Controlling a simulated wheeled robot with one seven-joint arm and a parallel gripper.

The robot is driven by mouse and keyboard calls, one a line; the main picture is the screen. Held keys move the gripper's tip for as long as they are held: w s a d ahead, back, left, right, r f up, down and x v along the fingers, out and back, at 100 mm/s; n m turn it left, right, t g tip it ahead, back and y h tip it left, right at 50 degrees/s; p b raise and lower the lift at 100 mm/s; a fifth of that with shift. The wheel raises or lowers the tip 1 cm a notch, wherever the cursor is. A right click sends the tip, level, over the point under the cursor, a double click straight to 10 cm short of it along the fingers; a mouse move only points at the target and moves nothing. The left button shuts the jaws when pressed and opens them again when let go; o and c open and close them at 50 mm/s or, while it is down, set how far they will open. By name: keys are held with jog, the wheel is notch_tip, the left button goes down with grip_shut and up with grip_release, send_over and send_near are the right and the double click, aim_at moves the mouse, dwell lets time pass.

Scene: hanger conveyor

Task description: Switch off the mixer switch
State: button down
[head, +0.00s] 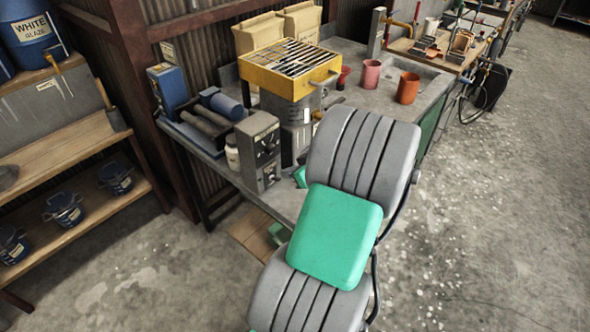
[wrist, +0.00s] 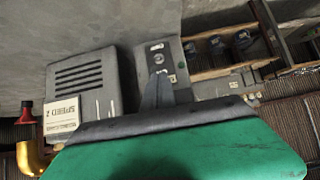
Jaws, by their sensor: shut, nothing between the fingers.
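A grey control box (head: 258,150) with dark knobs on its face stands on the bench's near side in the head view. Beside it is a grey machine, likely the mixer (head: 296,115), under a yellow slatted tray. My gripper (wrist: 157,82) is shut and empty, overlapping the narrow box; contact is unclear. My arm hides it in the head view.
The yellow slatted tray (head: 290,66) is on top of the machine. A pink cup (head: 370,75) and an orange cup (head: 407,88) stand on the bench. Grey rollers (head: 205,125) lie left of the control box. A wooden shelf (head: 70,155) with blue pots is at left.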

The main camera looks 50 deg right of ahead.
aim_at(276, 179)
jog(key=x, duration=0.4)
jog(key=shift+w+f+p, duration=0.2)
jog(key=shift+p, duration=0.15)
